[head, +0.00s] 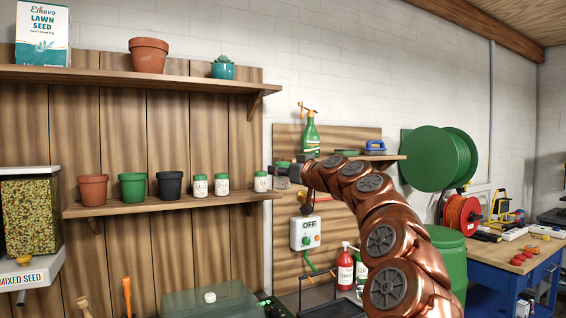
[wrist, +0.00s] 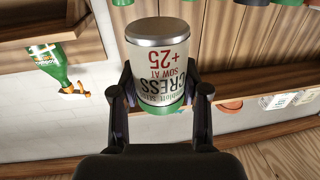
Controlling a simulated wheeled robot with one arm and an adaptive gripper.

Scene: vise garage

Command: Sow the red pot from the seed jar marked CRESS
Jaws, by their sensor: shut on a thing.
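My gripper (head: 292,172) is shut on the CRESS jar (wrist: 160,62), a pale jar with a green lid. The jar (head: 282,180) also shows in the head view, held just off the right end of the lower shelf. The red pot (head: 93,190) stands at the left end of that shelf, well left of my gripper. Its inside is hidden.
The lower shelf (head: 140,207) also holds a green pot (head: 132,187), a black pot (head: 169,185) and several jars (head: 221,185). The upper shelf (head: 110,77) runs above it. A MIXED SEED dispenser (head: 30,215) stands at left. A switch box (head: 305,233) reads OFF.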

